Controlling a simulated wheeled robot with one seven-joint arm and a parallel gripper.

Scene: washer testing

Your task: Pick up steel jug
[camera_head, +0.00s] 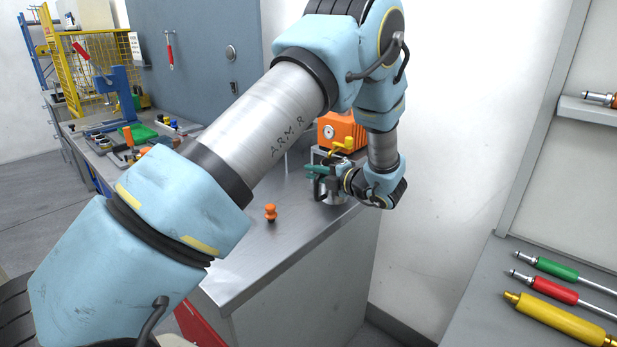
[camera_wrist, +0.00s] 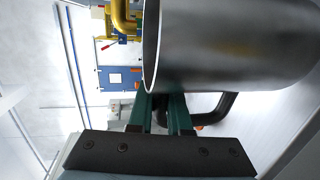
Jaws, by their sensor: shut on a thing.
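The steel jug (camera_head: 333,192) is at the far right end of the steel-topped bench, partly hidden by my gripper and wrist. In the wrist view the jug (camera_wrist: 235,45) fills the upper right as a large grey cylinder, with its rim facing left. Its black handle (camera_wrist: 216,112) curves out below the body, partly behind a finger. My gripper (camera_head: 316,171) has green fingers and is at the jug's handle side. In the wrist view the gripper (camera_wrist: 160,108) is shut on the jug. The exact contact is hidden. I cannot tell whether the jug's base touches the bench.
An orange box with a gauge (camera_head: 340,130) and a yellow pipe fitting stand just behind the jug. A small orange knob-like part (camera_head: 270,212) stands on the bench (camera_head: 290,240). A white wall is close on the right. Colored-handled tools (camera_head: 545,290) lie on a grey surface at right.

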